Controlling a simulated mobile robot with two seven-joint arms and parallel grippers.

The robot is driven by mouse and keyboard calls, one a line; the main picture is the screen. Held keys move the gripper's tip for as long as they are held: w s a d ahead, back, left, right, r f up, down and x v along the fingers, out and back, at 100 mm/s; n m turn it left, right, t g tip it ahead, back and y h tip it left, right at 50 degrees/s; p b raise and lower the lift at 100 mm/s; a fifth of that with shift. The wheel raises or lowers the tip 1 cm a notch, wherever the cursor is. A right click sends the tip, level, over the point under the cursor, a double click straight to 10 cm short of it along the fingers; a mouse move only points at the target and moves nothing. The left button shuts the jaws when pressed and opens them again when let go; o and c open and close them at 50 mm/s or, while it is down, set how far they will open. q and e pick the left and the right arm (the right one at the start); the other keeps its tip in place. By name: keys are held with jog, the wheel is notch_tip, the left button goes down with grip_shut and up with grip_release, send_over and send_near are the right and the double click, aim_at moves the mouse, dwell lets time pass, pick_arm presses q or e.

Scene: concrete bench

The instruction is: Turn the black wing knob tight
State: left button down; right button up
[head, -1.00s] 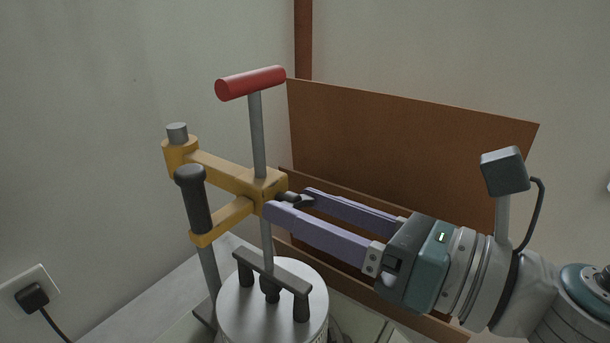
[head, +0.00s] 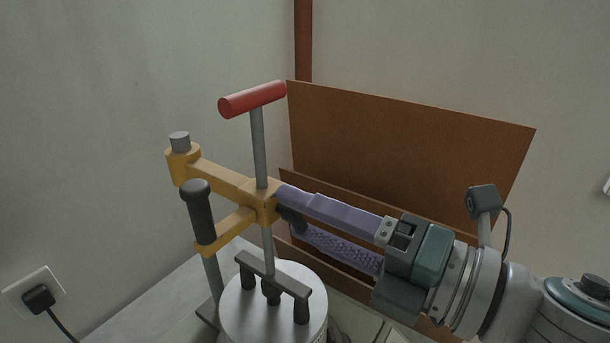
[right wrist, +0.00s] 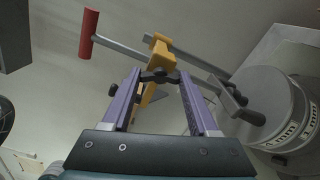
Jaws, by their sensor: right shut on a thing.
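The black wing knob (head: 291,216) sits on the side of the yellow clamp bracket (head: 262,203), where the steel rod passes through. My right gripper (head: 290,211) reaches in from the right with its purple fingers, one above the other, shut on the knob. The fingers partly hide the knob in the head view. In the right wrist view the knob (right wrist: 158,76) shows between the two fingertips (right wrist: 160,79), against the yellow bracket (right wrist: 161,58). My left gripper is out of view.
A red T-handle (head: 252,99) tops the rod. A black grip (head: 198,210) stands left of the bracket. A round metal canister (head: 272,325) with a bar handle (head: 272,274) is below. A brown panel (head: 410,150) stands behind my right arm.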

jog(key=shift+m+p, duration=0.35)
jog(key=shift+m, duration=1.55)
jog(key=o, duration=1.4)
jog(key=b+v, duration=0.2)
jog(key=v, duration=0.8)
